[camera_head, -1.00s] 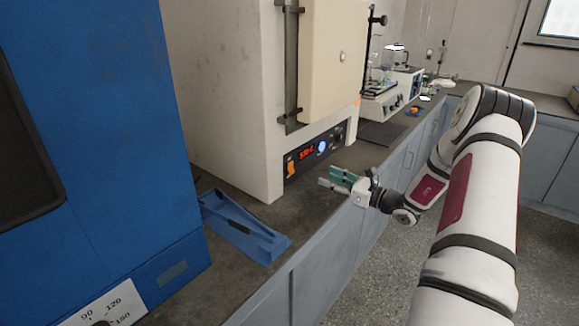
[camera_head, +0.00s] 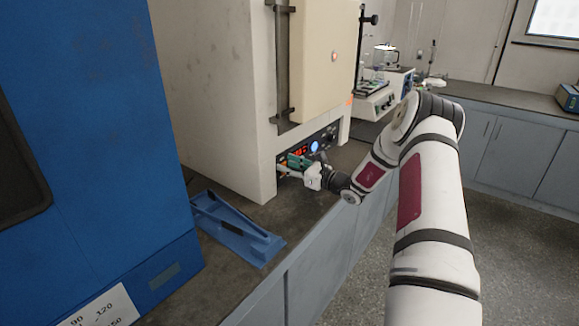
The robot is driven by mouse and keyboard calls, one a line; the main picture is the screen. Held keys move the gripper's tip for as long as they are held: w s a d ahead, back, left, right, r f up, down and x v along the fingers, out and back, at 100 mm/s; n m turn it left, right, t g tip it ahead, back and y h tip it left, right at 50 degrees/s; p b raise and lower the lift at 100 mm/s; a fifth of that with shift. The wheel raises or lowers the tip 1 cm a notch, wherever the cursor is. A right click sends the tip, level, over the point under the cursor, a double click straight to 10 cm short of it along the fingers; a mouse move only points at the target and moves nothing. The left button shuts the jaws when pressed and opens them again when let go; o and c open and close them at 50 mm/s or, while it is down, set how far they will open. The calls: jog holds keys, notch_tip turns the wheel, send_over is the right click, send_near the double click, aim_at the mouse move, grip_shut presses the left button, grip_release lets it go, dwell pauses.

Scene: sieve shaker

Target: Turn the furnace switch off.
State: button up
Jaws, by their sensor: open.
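The furnace (camera_head: 225,110) is a tall off-white cabinet on the bench, with a dark control panel (camera_head: 327,138) low on its front. The panel has a red display, a round blue-lit button and dark knobs. The orange switch at the panel's left end is mostly hidden behind my gripper, so I cannot tell its position. My gripper (camera_head: 284,168) is open, with its green-padded fingers at the left end of the panel, right in front of the switch area. I cannot tell whether the fingertips touch it.
A blue cabinet (camera_head: 95,120) stands at the left. A blue tray-like holder (camera_head: 238,230) lies on the bench (camera_head: 265,213) in front of the furnace. Other lab equipment (camera_head: 376,98) stands beyond the furnace at the right. The floor at the right is clear.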

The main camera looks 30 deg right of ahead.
grip_shut()
jog(key=shift+f+t+b, duration=0.4)
jog(key=shift+b, duration=0.4)
jog(key=shift+s+d+f+t+y+b, duration=0.15)
jog(key=shift+t+y+b, duration=0.25)
jog(key=shift+t+b, duration=0.75)
jog(key=shift+t, duration=0.05)
grip_release()
jog(key=shift+s, duration=0.1)
